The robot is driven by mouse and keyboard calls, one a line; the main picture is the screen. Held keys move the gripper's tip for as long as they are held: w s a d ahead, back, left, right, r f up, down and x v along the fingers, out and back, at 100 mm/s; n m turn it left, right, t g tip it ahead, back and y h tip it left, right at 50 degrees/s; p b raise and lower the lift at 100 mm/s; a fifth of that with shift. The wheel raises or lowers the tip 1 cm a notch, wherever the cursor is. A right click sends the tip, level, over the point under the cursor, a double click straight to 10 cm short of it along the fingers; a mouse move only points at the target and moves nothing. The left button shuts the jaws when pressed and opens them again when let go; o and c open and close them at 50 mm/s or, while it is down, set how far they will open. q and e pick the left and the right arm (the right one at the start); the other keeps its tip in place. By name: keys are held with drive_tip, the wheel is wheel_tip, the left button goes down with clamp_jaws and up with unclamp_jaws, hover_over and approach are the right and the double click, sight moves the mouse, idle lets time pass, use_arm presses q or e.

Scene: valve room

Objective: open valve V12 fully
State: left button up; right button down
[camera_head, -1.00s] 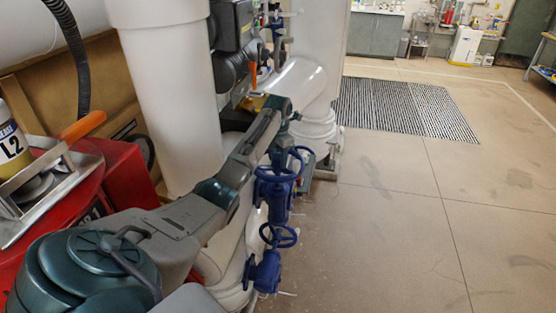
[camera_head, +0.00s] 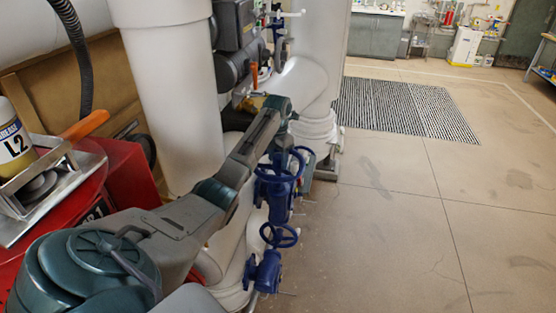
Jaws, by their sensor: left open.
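Two blue valves stand low on the white pipework in the middle of the view. The upper one has a blue handwheel (camera_head: 280,170), and the lower one has a smaller blue handwheel (camera_head: 280,235). I cannot read a V12 tag on either. My left arm reaches in from the lower left and bends down at its far end. My left gripper (camera_head: 283,148) is open, small and partly hidden, just above or beside the upper handwheel. I cannot tell whether it touches the wheel. My right gripper is out of view.
A thick white pipe (camera_head: 172,95) rises left of the valves. A red unit (camera_head: 130,172) with a metal tray and a bottle marked L2 (camera_head: 13,140) stands at the left. The floor right of the valves is clear, with a dark grating (camera_head: 405,108) further back.

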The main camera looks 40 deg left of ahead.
use_arm(q)
drive_tip(key=r, duration=0.4)
drive_tip(key=shift+w+d+r, duration=0.15)
drive_tip(key=shift+w+r, duration=0.2)
drive_tip(key=shift+s+r, duration=0.15)
drive_tip(key=shift+r, duration=0.3)
drive_tip(key=shift+m, duration=1.1)
drive_tip(key=m, duration=0.9)
drive_tip(key=shift+f, duration=0.1)
